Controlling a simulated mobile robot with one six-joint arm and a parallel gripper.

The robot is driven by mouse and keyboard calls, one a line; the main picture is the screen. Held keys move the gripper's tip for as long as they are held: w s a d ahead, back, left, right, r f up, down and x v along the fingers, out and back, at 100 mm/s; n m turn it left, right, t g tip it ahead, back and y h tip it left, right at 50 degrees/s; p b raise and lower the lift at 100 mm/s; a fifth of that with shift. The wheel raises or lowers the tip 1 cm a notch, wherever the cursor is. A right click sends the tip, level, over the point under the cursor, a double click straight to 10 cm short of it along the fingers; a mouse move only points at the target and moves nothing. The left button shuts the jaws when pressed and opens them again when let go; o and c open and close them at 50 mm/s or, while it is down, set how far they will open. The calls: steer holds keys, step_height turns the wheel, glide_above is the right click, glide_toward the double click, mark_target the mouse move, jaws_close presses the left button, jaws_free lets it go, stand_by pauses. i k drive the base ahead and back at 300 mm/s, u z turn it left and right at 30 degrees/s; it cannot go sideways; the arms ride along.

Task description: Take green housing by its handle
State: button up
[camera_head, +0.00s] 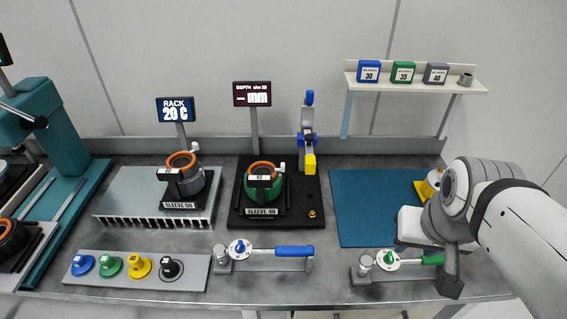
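The green housing (275,191) stands upright on a black base plate (308,215) near the middle of the bench. An orange-brown ring shows at its top, with a black bracket carrying a white patch in front and a small white part at the upper right. Which of these is the handle is hard to tell. A "SLEEVE 40" label sits at its foot. My gripper (450,284) is far to the right, over the bench's front right, well apart from the housing. Its fingers are mostly hidden behind my wrist and seen edge-on, so its opening is unclear.
A grey housing (208,184) stands on a finned rack (120,197) at left. A blue-and-yellow post device (308,140) stands just behind right. Blue-handled (293,251) and green-handled (387,260) tools lie in front. Several coloured knobs (140,267) sit front left.

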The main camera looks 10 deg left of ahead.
mark_target(260, 197)
steer(key=z, duration=1.3)
steer(key=k, duration=1.1)
steer(key=u, duration=1.6)
steer(key=i, duration=1)
steer(key=u, duration=0.1)
